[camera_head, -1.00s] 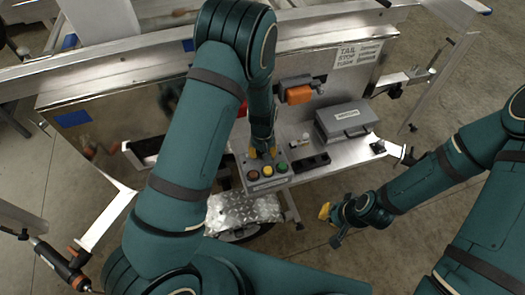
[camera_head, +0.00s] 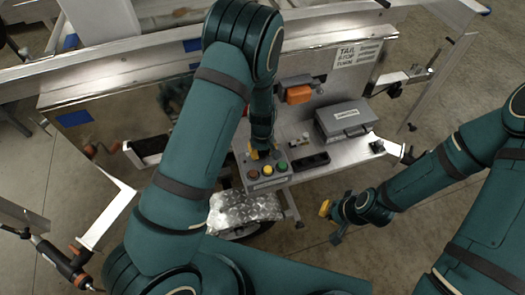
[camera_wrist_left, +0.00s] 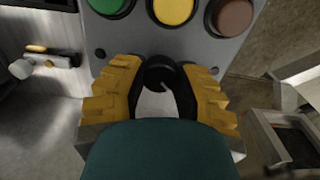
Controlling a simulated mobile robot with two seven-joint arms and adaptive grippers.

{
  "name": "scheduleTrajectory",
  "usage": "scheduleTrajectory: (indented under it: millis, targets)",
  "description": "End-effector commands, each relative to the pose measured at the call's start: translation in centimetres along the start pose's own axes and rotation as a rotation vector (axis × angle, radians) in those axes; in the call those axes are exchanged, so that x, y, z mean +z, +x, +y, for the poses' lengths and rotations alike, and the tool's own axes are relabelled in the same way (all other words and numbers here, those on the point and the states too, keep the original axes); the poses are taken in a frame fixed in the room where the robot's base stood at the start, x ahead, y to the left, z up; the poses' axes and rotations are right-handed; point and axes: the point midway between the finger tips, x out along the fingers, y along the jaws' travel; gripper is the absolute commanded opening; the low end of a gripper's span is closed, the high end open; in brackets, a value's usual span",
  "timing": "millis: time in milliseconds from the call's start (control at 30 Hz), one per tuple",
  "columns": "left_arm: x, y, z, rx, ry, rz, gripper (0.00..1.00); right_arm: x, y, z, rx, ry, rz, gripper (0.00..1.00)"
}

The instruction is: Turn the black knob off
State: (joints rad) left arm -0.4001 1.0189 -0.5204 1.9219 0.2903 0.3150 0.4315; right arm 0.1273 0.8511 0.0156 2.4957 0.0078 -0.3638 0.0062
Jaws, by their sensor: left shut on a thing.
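The black knob (camera_wrist_left: 160,72) sits on the grey control box, below a row of green, yellow and red buttons in the left wrist view. My left gripper (camera_wrist_left: 160,86) has its yellow-padded fingers on either side of the knob and is shut on it. A short light mark shows on the knob, slanting. In the head view, my left gripper (camera_head: 262,152) is at the far edge of the control box (camera_head: 282,181), and the knob is hidden there. My right gripper (camera_head: 330,211) hangs clear of the box, over the floor; its opening cannot be made out.
A grey case (camera_head: 345,119) and a black tray-like part (camera_head: 311,162) are on the metal shelf to the right of the box. An orange part (camera_head: 299,94) is on the panel behind. A silvery bag (camera_head: 240,207) lies in front of the box.

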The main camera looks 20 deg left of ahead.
Motion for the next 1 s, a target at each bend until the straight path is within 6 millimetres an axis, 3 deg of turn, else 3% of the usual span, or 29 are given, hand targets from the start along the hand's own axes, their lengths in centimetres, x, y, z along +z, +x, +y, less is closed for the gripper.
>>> scheduleTrajectory:
  millis: [100,133,200,633,1000]
  targets:
    - [0.1,0.1,-0.1,-0.001,-0.001,-0.002,0.0,0.0,0.0,0.0,0.0,0.0,0.0,0.0]
    - [0.1,0.1,-0.1,-0.001,-0.001,-0.002,0.43,0.0,0.0,0.0,0.0,0.0,0.0,0.0]
    - [0.1,0.1,-0.1,-0.001,0.0,-0.002,0.66,0.0,0.0,0.0,0.0,0.0,0.0,0.0]
    - [0.0,-0.8,0.1,0.0,0.002,0.0,0.66,0.0,0.0,0.0,0.0,0.0,0.0,0.0]
    - [0.0,-7.8,0.1,0.003,0.001,0.002,0.66,0.0,0.0,0.0,0.0,0.0,0.0,0.0]
